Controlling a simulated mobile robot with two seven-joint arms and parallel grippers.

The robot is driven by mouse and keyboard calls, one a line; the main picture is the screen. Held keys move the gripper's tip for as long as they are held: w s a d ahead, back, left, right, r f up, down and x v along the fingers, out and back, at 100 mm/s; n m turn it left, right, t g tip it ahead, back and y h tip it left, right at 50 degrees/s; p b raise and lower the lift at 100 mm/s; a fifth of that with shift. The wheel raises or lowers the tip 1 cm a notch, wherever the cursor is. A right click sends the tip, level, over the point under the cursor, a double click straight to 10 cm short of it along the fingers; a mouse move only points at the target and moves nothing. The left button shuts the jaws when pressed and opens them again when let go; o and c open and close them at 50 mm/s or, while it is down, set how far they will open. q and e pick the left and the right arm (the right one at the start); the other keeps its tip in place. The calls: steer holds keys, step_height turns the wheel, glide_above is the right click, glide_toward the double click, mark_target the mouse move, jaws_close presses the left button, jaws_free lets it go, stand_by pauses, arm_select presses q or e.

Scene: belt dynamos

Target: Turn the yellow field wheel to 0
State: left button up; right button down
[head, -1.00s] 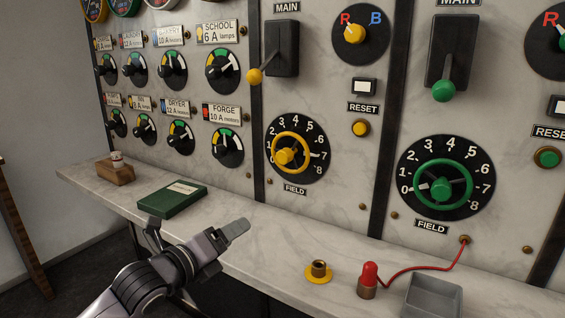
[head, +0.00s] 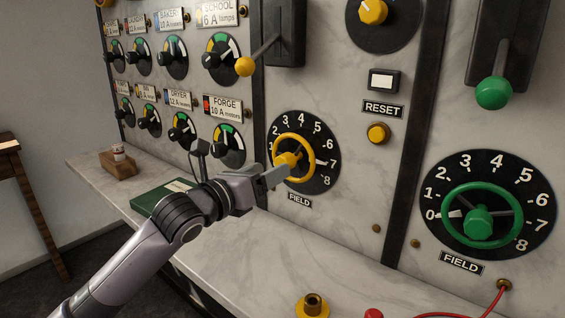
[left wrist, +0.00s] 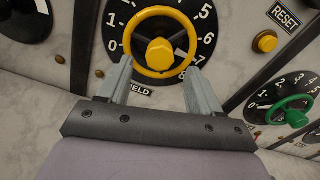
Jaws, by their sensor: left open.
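The yellow field wheel (head: 310,145) is on a black dial numbered 0 to 8 on the marble panel. It also shows in the left wrist view (left wrist: 160,52), where its pale pointer seems to lie on the right, near 7. My left gripper (head: 277,176) is at the lower left of the wheel in the head view. In the left wrist view its open fingers (left wrist: 158,76) sit either side of the wheel's lower part, with nothing between them. I cannot tell whether they touch the rim. My arm hides part of the dial's lower left. My right gripper is not in view.
A green field wheel (head: 482,216) is to the right, its pointer near 0. A yellow-knobbed main lever (head: 245,67) sticks out above the yellow wheel. The marble shelf (head: 250,255) below holds a green book (head: 150,198) and a brass socket (head: 313,305).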

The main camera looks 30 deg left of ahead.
mark_target(288, 161)
arm_select(q)
steer(key=w, duration=0.5)
steer(key=shift+d+p, duration=0.2)
steer(key=shift+p, duration=0.1)
steer(key=c, duration=1)
steer(key=shift+c, duration=0.2)
